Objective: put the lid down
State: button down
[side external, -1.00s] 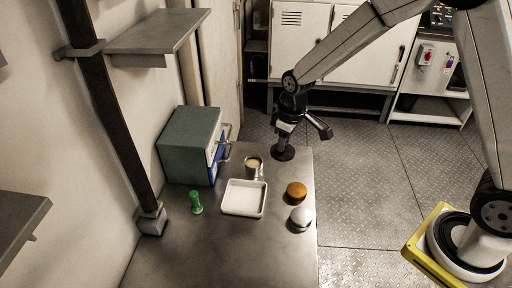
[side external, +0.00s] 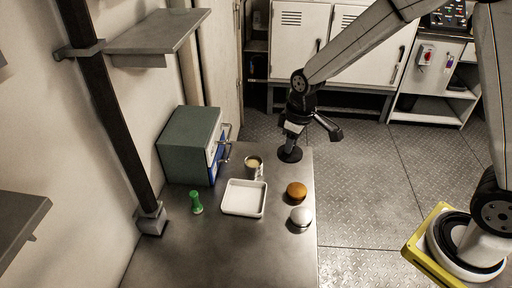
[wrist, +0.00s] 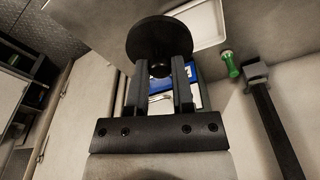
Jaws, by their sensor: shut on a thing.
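The lid is a dark round disc with a knob. In the side view the lid (side external: 290,155) is at the far right corner of the steel table (side external: 215,255), below my gripper (side external: 294,136). I cannot tell whether it touches the table top or hangs just above it. In the wrist view the lid (wrist: 160,32) lies across the fingertips of my gripper (wrist: 158,70), which is shut on its knob. A metal cup (side external: 253,172) with pale yellow contents stands open to the left of the lid.
A white tray (side external: 244,212) is mid-table. An orange-brown round thing (side external: 296,190) and a white round thing (side external: 300,216) are near the right edge. A green-handled tool (side external: 196,203) and a green-grey box (side external: 188,140) stand at left. The front of the table is clear.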

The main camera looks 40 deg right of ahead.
jog(key=s+d+f, duration=0.4)
jog(key=s+d, duration=0.4)
jog(key=d, duration=0.1)
jog(key=w+f, duration=0.2)
jog(key=w, duration=0.2)
jog(key=w+d+f, duration=0.1)
jog(key=w+f, duration=0.2)
jog(key=w, duration=0.1)
jog(key=w+f, duration=0.3)
jog(key=w, duration=0.1)
jog(key=shift+w+d+f, duration=0.1)
jog(key=shift+w+d, duration=0.05)
jog(key=shift+w+d+f, duration=0.1)
jog(key=shift+w+f, duration=0.5)
jog(key=shift+f, duration=0.1)
jog(key=shift+w+f, duration=0.3)
jog(key=shift+f, duration=1.5)
jog(key=shift+f, duration=0.15)
